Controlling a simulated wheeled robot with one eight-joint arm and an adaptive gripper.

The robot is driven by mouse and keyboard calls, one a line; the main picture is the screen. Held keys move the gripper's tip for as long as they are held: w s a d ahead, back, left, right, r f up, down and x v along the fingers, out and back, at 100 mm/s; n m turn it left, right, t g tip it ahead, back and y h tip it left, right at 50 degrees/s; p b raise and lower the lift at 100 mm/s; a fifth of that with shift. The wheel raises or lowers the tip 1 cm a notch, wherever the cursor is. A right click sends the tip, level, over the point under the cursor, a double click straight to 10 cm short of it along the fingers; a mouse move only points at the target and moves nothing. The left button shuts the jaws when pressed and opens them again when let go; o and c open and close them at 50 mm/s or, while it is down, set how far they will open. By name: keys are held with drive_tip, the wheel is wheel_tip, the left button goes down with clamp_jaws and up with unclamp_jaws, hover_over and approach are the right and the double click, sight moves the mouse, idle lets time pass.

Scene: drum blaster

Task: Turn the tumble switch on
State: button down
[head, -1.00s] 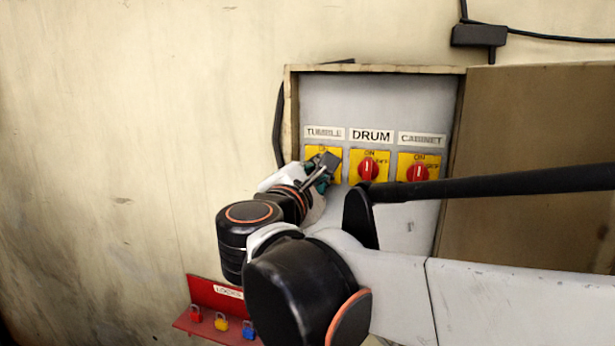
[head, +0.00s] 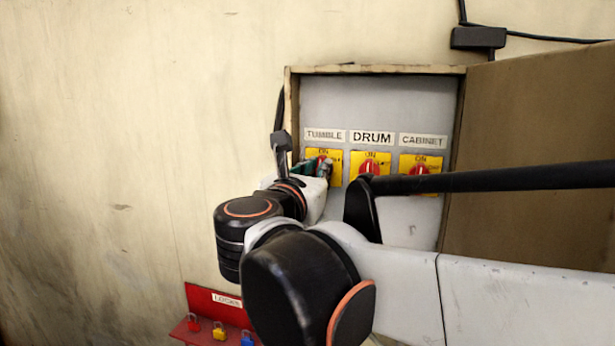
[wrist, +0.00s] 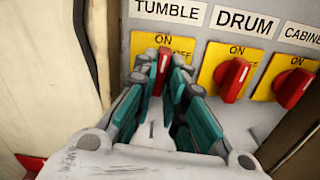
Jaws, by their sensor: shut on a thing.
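The TUMBLE switch has a yellow plate, and its red knob (wrist: 163,62) stands between my fingertips in the wrist view. The knob's white line points up toward the ON mark. My gripper (wrist: 162,78) is shut on this knob, with one teal-lined finger on each side. In the head view my gripper (head: 318,170) covers most of the TUMBLE plate (head: 337,158), and the knob is largely hidden there.
The DRUM knob (wrist: 234,80) and CABINET knob (wrist: 293,88) sit to the right on the same grey panel. A wooden frame (head: 294,110) edges the box. A dark bar (head: 490,180) crosses in front. A red lock rack (head: 215,308) hangs below left.

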drive_tip(key=shift+f+n, duration=0.1)
drive_tip(key=shift+n, duration=0.4)
drive_tip(key=c, duration=1.6)
unclamp_jaws()
drive_tip(key=shift+c, duration=0.2)
drive_tip(key=v, duration=1.2)
